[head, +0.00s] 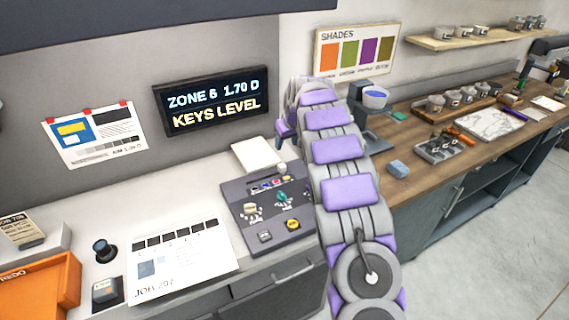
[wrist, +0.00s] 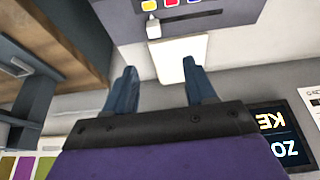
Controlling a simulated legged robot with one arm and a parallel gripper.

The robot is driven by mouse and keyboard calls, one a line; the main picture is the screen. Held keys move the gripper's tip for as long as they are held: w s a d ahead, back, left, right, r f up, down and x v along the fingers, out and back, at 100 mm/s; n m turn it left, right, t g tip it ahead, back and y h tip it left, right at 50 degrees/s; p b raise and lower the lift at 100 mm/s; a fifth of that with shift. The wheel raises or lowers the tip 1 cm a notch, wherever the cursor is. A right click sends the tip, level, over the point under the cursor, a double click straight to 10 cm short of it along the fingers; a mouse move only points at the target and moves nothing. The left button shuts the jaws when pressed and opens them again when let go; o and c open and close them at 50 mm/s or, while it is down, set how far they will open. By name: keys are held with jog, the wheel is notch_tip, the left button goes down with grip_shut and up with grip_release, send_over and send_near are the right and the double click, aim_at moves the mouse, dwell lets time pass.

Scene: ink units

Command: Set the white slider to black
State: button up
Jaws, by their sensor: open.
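The dark control panel (head: 238,190) lies on the white counter beside my arm. The white slider (head: 282,168) is a small pale knob at the panel's back right, by the yellow mark of a row of coloured marks. In the wrist view the slider (wrist: 154,28) stands by the yellow mark (wrist: 149,5), with red and blue marks to its right. My gripper (wrist: 159,63) is open and empty, with its two dark fingers apart and the slider ahead of them. The head view shows my gripper (head: 283,133) behind the panel, partly hidden by my arm.
A white pad (head: 257,153) lies behind the panel. The panel also bears a cream knob (head: 250,208), a teal knob (head: 282,197) and a yellow button (head: 293,224). A display (head: 212,100) reads "KEYS LEVEL". A printed sheet (head: 180,258) lies left of the panel.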

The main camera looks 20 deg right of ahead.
jog(key=b, duration=0.1)
send_near(283, 166)
jog(key=d, duration=0.1)
jog(key=x, duration=0.2)
jog(key=a+b+x, duration=0.1)
jog(key=x, duration=0.5)
jog(key=shift+w+a, duration=0.15)
jog(key=shift+w+d+f, duration=0.25)
jog(key=shift+d+f, duration=0.15)
jog(key=shift+f, duration=0.2)
jog(key=shift+a, duration=0.45)
jog(key=shift+d, duration=0.25)
jog(key=c, duration=0.7)
grip_shut()
